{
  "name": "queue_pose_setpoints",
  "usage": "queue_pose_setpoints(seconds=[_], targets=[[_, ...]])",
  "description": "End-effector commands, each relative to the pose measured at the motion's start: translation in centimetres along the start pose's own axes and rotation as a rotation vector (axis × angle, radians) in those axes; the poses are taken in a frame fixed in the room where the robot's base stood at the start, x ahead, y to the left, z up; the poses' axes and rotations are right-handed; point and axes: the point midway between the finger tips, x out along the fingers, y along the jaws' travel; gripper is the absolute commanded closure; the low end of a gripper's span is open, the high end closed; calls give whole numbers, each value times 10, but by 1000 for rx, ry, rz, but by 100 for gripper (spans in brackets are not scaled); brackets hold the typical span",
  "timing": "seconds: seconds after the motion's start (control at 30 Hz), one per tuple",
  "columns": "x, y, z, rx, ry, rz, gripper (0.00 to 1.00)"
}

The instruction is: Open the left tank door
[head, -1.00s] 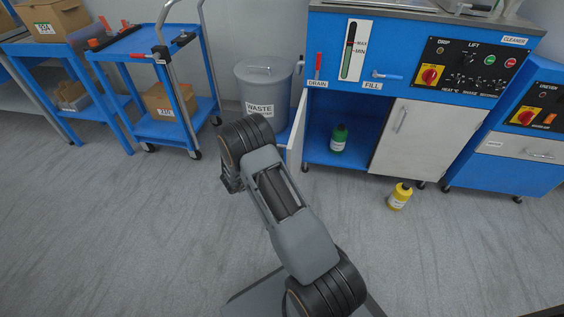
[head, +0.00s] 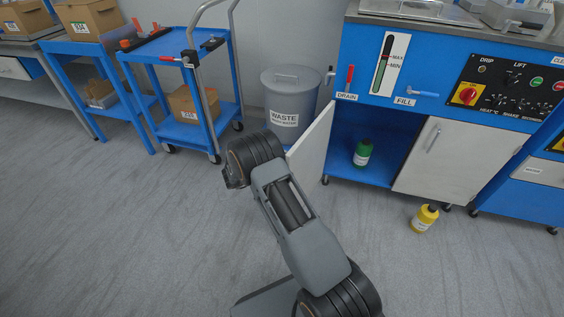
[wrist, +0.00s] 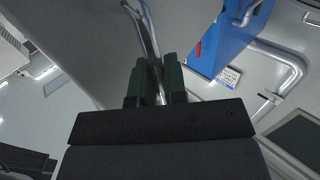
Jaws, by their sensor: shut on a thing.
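The left tank door (head: 313,142) is a pale panel on the blue tank cabinet (head: 370,122). It stands swung out from the left side of the cabinet, leaving the left compartment open. In the wrist view, my gripper (wrist: 157,75) has its dark fingers closed on the door's metal handle (wrist: 149,30), beside the grey door face (wrist: 85,40). In the head view, my arm hides the gripper and the handle.
A green bottle (head: 362,153) stands inside the open compartment. The right door (head: 430,155) is shut, and a yellow bottle (head: 425,218) is on the floor before it. A grey waste bin (head: 290,100) stands behind the open door. A blue cart (head: 185,100) is farther left.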

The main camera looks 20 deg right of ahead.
Motion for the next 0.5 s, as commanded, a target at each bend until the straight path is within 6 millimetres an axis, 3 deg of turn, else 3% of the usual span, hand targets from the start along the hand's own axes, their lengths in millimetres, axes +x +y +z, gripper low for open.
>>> queue_pose_setpoints(seconds=[0.07, 0.1, 0.3, 0.5], targets=[[1, -2, -2, 5, 0, -2, 100], [0, -2, -2, 5, 0, -3, 84], [-5, -2, -1, 4, 0, -11, 65], [-6, -2, -1, 2, 0, -13, 64]])
